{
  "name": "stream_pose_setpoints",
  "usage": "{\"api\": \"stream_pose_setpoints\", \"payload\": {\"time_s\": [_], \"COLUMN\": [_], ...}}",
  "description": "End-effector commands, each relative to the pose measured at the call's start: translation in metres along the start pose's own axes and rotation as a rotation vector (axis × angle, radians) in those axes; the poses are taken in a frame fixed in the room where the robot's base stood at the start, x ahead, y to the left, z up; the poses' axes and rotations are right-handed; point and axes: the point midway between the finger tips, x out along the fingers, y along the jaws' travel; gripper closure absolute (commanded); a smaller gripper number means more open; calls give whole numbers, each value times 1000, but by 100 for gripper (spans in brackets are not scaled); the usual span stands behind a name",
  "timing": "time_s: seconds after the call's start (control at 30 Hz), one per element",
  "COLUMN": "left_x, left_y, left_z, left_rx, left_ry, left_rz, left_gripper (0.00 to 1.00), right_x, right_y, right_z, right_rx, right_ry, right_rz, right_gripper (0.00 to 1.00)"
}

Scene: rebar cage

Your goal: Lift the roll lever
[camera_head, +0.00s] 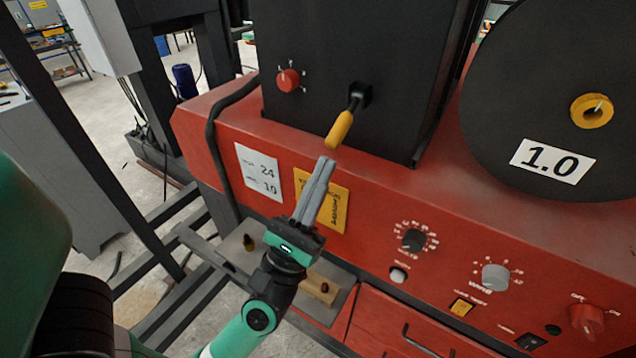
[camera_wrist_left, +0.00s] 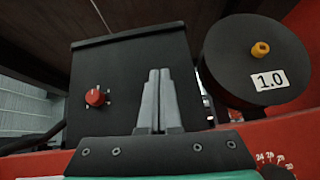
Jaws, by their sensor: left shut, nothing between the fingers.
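The roll lever (camera_head: 341,128) has a yellow grip on a dark arm and sticks out of the black panel, its grip pointing down and to the left. My left gripper (camera_head: 326,164) is shut and empty, its grey fingers pointing up just below the lever's grip. In the head view the fingertips appear a small gap apart from the grip; the depth between them is hard to tell. In the left wrist view the shut fingers (camera_wrist_left: 159,75) stand in front of the black panel, and the lever does not show, probably hidden behind them. My right gripper is not in view.
A red knob (camera_head: 287,80) sits left of the lever on the black housing (camera_head: 400,50). A black wire spool (camera_head: 520,110) marked 1.0 stands at the right. The red machine body (camera_head: 400,200) carries dials and switches. A small tray (camera_head: 236,250) lies below my gripper.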

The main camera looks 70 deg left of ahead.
Motion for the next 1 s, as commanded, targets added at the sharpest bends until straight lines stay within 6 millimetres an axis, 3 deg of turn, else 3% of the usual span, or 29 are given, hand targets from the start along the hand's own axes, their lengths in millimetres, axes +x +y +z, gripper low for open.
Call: {"api": "stream_pose_setpoints", "payload": {"time_s": [0.03, 0.1, 0.27, 0.67, 1.0], "left_x": [-25, -45, -64, -56, 4], "left_y": [5, 12, 22, 23, 23], "left_z": [-24, -41, -58, -56, -62], "left_rx": [26, 61, 104, 108, 109], "left_ry": [59, 117, 171, 167, 165], "left_rz": [-9, -16, -13, -12, -11], "left_gripper": [100, 100, 100, 100, 100], "right_x": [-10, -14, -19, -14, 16], "right_y": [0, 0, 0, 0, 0], "right_z": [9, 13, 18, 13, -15], "right_rx": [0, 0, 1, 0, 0], "right_ry": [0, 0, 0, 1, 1], "right_rz": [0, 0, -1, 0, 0], "right_gripper": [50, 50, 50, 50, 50]}}
